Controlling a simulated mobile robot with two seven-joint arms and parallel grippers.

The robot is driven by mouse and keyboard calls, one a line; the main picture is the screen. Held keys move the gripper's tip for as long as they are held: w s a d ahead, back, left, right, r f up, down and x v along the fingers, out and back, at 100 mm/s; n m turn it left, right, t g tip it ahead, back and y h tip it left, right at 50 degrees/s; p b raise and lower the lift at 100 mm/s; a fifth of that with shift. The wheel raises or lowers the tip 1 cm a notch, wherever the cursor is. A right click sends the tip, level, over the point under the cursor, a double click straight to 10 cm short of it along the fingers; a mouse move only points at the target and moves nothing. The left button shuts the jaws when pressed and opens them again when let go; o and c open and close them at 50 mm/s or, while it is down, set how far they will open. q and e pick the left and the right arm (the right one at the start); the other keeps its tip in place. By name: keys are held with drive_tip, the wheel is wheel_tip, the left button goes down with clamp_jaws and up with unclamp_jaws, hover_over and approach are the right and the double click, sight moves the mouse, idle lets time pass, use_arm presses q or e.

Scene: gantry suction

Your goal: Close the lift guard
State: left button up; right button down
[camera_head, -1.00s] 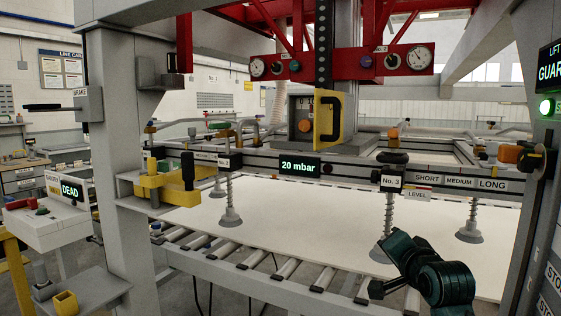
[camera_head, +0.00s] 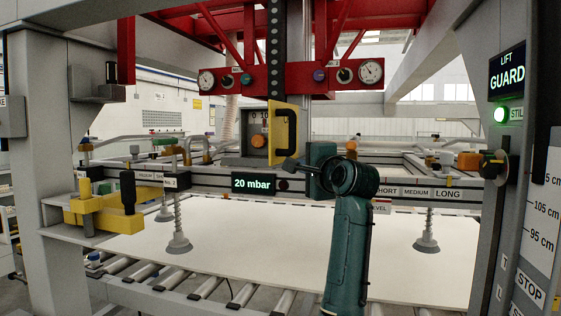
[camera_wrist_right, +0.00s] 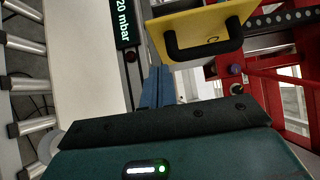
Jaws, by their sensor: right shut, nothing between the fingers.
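The lift guard, a yellow panel (camera_head: 285,118) with a black bar handle, stands swung out from a grey box (camera_head: 256,136) in the middle of the head view. The box's face with an orange knob (camera_head: 258,141) shows uncovered to its left. The guard also shows at the top of the right wrist view (camera_wrist_right: 208,22), with its handle facing the camera. My right gripper (camera_head: 288,164) is shut and empty, just below the guard's lower edge. Its fingers (camera_wrist_right: 157,88) show in the wrist view, apparently apart from the handle. My left gripper is not in view.
A grey rail with a "20 mbar" display (camera_head: 253,183) runs beneath the guard. A red beam with gauges (camera_head: 371,71) is above. A pale sheet (camera_head: 270,240) lies below on rollers. A yellow clamp (camera_head: 105,212) is at left; a post with a "GUARD" screen (camera_head: 507,77) at right.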

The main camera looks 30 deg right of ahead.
sight(276, 161)
drive_tip(key=w, duration=0.2)
drive_tip(key=w+a+p, duration=0.1)
drive_tip(key=w, duration=0.2)
drive_tip(key=shift+w+a, duration=0.15)
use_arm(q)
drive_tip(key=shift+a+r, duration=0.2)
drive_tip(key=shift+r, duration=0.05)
use_arm(e)
drive_tip(key=shift+w+a, duration=0.25)
drive_tip(key=shift+w, duration=0.15)
